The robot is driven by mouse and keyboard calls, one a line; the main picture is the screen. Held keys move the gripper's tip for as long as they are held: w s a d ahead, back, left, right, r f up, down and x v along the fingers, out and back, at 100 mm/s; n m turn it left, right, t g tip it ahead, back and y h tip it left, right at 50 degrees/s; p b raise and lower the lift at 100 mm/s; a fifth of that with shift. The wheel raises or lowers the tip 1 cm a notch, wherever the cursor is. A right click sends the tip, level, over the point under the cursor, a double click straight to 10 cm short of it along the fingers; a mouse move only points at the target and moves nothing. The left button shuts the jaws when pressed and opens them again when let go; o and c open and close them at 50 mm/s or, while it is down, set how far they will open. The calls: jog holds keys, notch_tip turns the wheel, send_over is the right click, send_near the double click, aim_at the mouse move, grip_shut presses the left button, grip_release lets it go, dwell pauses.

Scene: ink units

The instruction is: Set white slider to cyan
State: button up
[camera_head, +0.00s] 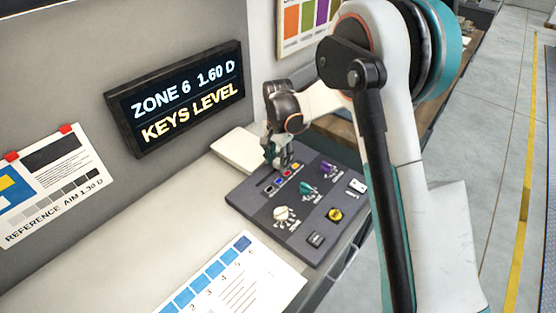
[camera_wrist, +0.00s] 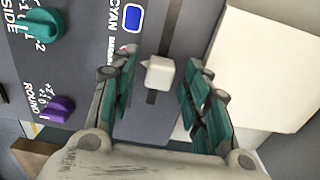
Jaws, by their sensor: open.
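The white slider (camera_wrist: 159,73) is a small pale block on a dark slot in the grey control panel (camera_head: 240,195). In the wrist view it sits between the two teal fingers of my open gripper (camera_wrist: 158,62), with a gap visible on each side. The word CYAN (camera_wrist: 128,17) is printed on the panel, beside a blue square (camera_wrist: 133,19) with a white border. In the head view my gripper (camera_head: 277,158) is over the panel's far left part and hides the slider. The slot's lower part shows in the wrist view.
Teal (camera_wrist: 44,24) and purple (camera_wrist: 57,108) knobs stand beside my gripper. A white knob (camera_head: 283,213) and a yellow button (camera_head: 335,214) are nearer on the panel. A pale block (camera_head: 238,150) lies against the panel's far edge. A display (camera_head: 190,98) reads ZONE 6, KEYS LEVEL.

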aim_at(269, 175)
grip_shut()
jog(key=shift+s+a, duration=1.65)
grip_release()
notch_tip(269, 175, up, 12)
